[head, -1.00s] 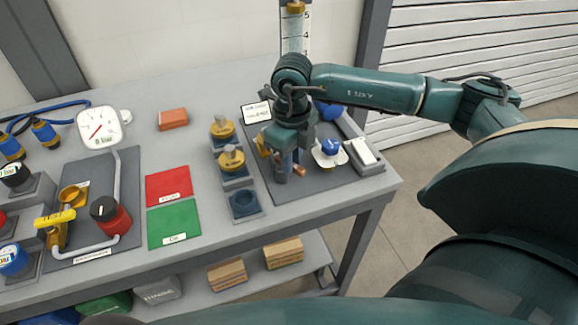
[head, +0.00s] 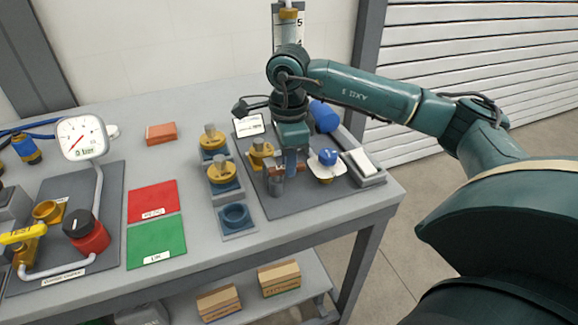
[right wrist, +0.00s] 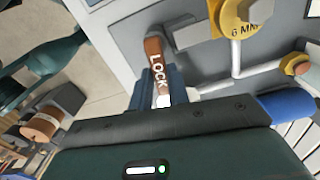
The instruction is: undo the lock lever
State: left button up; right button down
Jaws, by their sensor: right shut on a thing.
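The lock lever is a brown lever with white LOCK lettering, seen large in the right wrist view (right wrist: 156,58). My right gripper (right wrist: 164,88) is shut on it, with the blue-grey fingers around its near part. In the head view my right gripper (head: 290,168) points down over the dark mat at the right of the bench. There the fingers and wrist hide most of the lever. My left gripper is not in view.
A blue cylinder (head: 324,116) lies behind. Left are brass-topped blocks (head: 222,173), red (head: 152,200) and green (head: 156,241) mats, and a gauge (head: 83,138).

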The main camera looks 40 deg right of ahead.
jog(key=shift+w+n, duration=0.2)
jog(key=shift+n, duration=0.6)
jog(key=shift+b, duration=0.3)
jog(key=c, duration=1.3)
grip_release()
jog(key=shift+c, duration=0.2)
jog(key=shift+r, duration=0.1)
notch_tip(320, 180, up, 13)
jog(key=p, duration=0.1)
jog(key=shift+p, duration=0.3)
